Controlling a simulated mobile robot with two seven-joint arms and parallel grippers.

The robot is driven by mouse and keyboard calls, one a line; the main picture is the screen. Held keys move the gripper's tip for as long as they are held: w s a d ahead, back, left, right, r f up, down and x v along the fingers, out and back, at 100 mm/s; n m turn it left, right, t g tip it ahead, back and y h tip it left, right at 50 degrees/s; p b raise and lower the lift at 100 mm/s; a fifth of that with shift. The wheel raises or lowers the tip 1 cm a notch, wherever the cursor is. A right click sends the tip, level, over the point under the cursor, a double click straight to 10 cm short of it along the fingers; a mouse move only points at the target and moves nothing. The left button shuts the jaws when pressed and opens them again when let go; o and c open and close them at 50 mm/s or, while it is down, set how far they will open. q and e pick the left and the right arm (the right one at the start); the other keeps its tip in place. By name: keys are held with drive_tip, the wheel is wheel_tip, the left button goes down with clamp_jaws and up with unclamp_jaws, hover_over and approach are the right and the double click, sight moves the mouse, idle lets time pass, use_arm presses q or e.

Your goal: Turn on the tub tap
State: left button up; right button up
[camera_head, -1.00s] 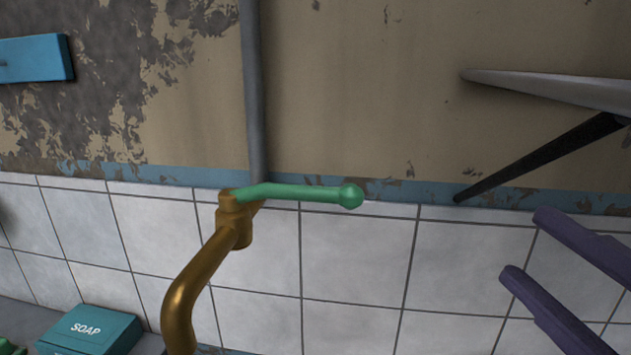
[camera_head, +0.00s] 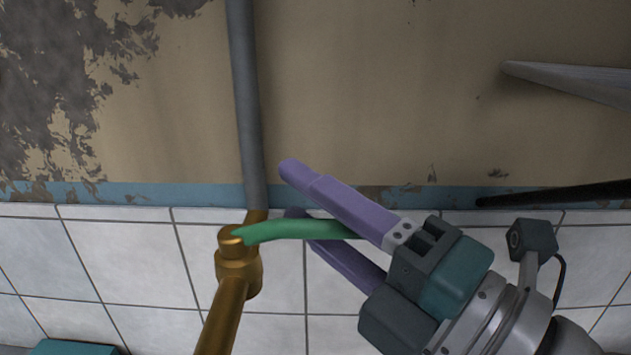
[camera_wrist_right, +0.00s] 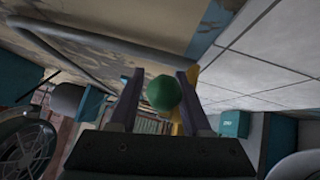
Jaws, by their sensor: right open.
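The brass tub tap (camera_head: 238,272) stands at the lower middle of the head view. Its green handle (camera_head: 277,230) sticks out to the right from the top of the tap. My right gripper (camera_head: 290,190) is open, with its purple fingers on either side of the handle. One finger hides the handle's outer part in the head view. In the right wrist view the handle's round green end (camera_wrist_right: 164,93) shows between the two fingers. I cannot tell whether either finger touches it. My left gripper is not in view.
A grey pipe (camera_head: 243,100) runs up the peeling wall behind the tap. White tiles (camera_head: 140,260) cover the wall below the blue stripe. A teal soap box (camera_head: 75,347) shows at the bottom left, and grey and black pointed things are at the right.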

drive_tip(key=shift+w+a, duration=0.1)
clamp_jaws()
idle(0.3)
idle(1.1)
